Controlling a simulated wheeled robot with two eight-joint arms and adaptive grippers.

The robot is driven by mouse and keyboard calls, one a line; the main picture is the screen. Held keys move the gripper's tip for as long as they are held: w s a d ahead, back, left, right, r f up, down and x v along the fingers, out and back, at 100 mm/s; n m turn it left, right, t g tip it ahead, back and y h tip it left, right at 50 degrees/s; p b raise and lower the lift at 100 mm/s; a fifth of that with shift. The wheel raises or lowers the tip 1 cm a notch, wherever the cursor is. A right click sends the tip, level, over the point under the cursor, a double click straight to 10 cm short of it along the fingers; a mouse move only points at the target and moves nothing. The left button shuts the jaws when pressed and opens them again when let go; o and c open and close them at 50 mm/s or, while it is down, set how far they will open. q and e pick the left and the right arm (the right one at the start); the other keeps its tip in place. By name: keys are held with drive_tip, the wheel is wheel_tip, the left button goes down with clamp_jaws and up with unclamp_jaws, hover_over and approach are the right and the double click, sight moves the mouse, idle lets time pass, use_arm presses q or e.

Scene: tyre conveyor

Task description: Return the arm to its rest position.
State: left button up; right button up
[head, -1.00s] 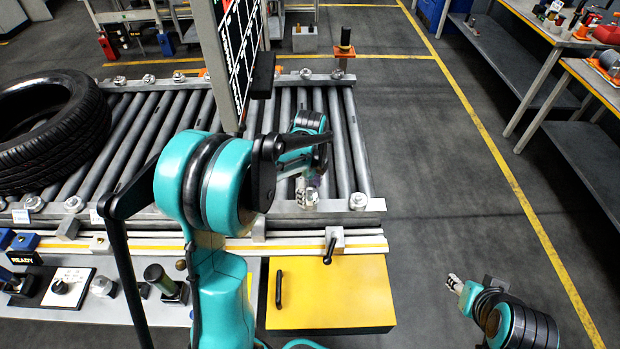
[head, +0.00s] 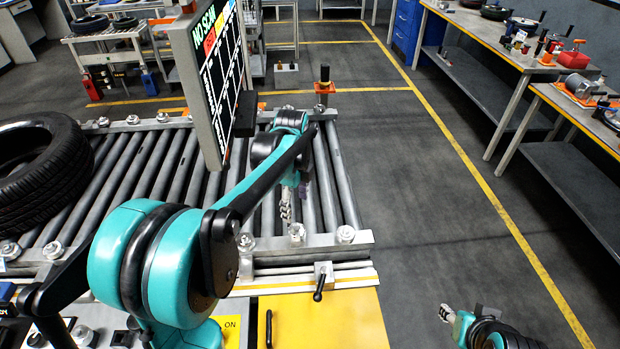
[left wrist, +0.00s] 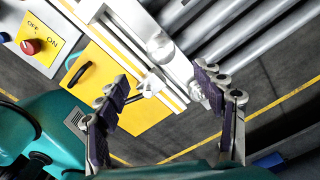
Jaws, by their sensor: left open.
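My left arm reaches from the lower left over the roller conveyor (head: 120,165). Its gripper (head: 287,210) hangs at the right end of the rollers, partly hidden by the arm. In the left wrist view the left gripper (left wrist: 165,100) shows two fingers spread wide with nothing between them. Below it lie the conveyor's corner and the yellow panel (left wrist: 105,75). My right gripper (head: 446,313) is at the lower right over bare floor, small in view; its finger gap is not clear.
A black tyre (head: 45,185) lies on the rollers at the left. A hanging scan screen (head: 215,80) stands close to my left arm. A red button (left wrist: 31,46) sits on the control panel. Workbenches (head: 510,50) line the right; the floor (head: 420,190) between is clear.

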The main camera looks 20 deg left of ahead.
use_arm(q)
drive_tip(key=s+d+n+t, duration=0.3)
drive_tip(key=s+n, duration=0.5)
drive_tip(key=n, duration=0.1)
drive_tip(key=s+d+n+t, duration=0.4)
drive_tip(key=s+n, duration=0.5)
drive_tip(key=shift+d+n+b, duration=0.2)
drive_tip(key=shift+n+b, duration=0.1)
drive_tip(key=shift+n, duration=0.1)
idle(0.5)
